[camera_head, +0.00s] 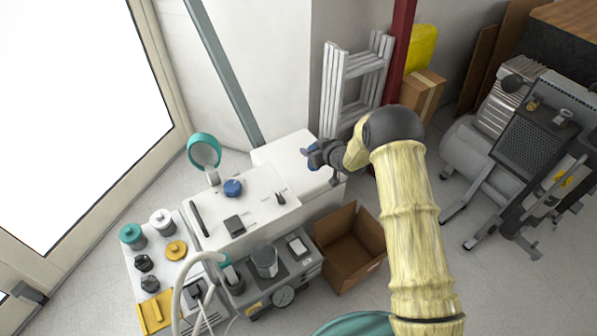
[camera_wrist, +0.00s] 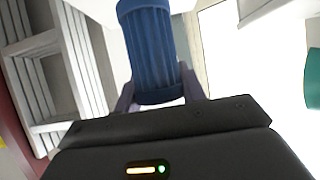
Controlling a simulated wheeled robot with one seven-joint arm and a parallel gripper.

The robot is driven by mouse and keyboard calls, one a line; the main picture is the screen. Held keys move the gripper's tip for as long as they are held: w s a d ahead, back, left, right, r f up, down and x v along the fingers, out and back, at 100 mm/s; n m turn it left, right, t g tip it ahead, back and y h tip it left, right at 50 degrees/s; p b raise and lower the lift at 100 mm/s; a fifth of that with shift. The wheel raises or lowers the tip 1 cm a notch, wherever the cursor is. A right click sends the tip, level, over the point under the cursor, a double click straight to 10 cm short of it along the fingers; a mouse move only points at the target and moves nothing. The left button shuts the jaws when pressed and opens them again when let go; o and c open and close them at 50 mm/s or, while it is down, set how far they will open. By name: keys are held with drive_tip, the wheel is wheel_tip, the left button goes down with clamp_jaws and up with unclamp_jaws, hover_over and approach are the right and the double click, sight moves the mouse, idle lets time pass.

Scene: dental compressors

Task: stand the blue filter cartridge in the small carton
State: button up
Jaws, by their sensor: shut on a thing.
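The blue filter cartridge (camera_wrist: 150,45) is ribbed and cylindrical. In the wrist view it sits between the two fingers of my gripper (camera_wrist: 158,88), which is shut on it. In the head view my gripper (camera_head: 318,155) is over the white surface at the back, and only a small bit of blue shows at its tip. The open brown carton (camera_head: 350,270) stands in front of and below my gripper, right of the grey equipment. Its flaps are up and its visible inside looks empty.
A white bench (camera_head: 265,205) holds a blue round part (camera_head: 233,187), a teal-rimmed mirror (camera_head: 204,151) and small tools. A tray (camera_head: 160,262) of caps and knobs is at left. A grey ladder (camera_head: 352,80) stands behind my arm; a compressor (camera_head: 475,150) is at right.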

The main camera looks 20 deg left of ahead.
drive_tip(key=shift+n+g, duration=0.3)
drive_tip(key=shift+n, duration=0.1)
drive_tip(key=w+b, duration=0.1)
drive_tip(key=w+a+b, duration=0.2)
drive_tip(key=w+b, duration=0.1)
drive_tip(key=shift+w, duration=0.1)
drive_tip(key=shift+a, duration=0.1)
drive_tip(key=s+d+f+m+t+h, duration=0.2)
drive_tip(key=s+d+f+m+t, duration=0.3)
drive_tip(key=d+f, duration=0.55)
drive_tip(key=s+d+m+h, duration=0.3)
drive_tip(key=s+d, duration=0.2)
drive_tip(key=d, duration=0.6)
drive_tip(key=s+d+m+h, duration=0.2)
drive_tip(key=s+d+h, duration=0.2)
drive_tip(key=d, duration=0.8)
drive_tip(key=shift+s+f+m, duration=0.35)
drive_tip(key=shift+f+m, duration=0.05)
drive_tip(key=shift+f, duration=0.05)
